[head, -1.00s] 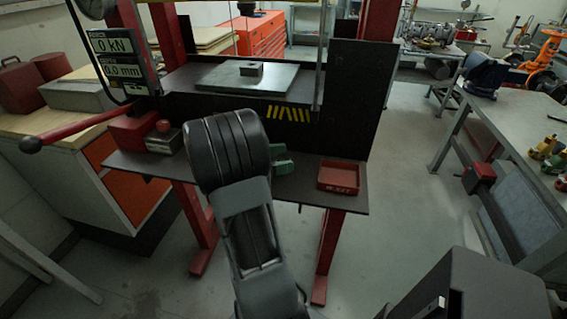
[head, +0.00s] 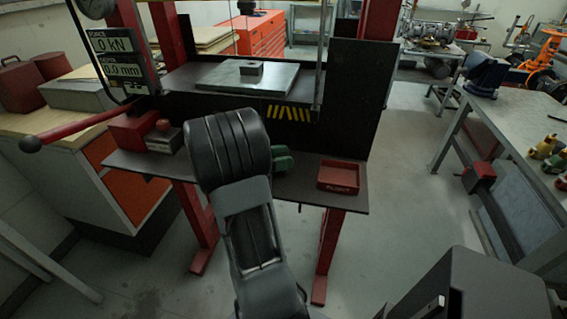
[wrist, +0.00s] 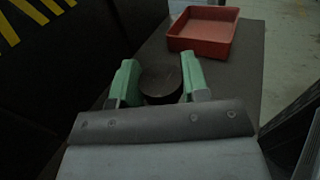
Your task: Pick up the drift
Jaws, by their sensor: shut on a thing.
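The drift (wrist: 161,84) shows in the wrist view as a dark round cylinder seen from its end. It stands between the two green fingers of my gripper (wrist: 158,82), which are shut on it just above the dark shelf (wrist: 215,82). Its lower part is hidden by my gripper body. In the head view my green fingertips (head: 283,161) show just right of my black wrist, over the shelf, and my arm hides the drift there.
A red tray (head: 339,177) sits on the shelf to the right; it also shows in the wrist view (wrist: 203,46). A red box (head: 131,131) is at the shelf's left end. The press bed with a steel plate (head: 247,78) and a small block (head: 251,68) is above and behind.

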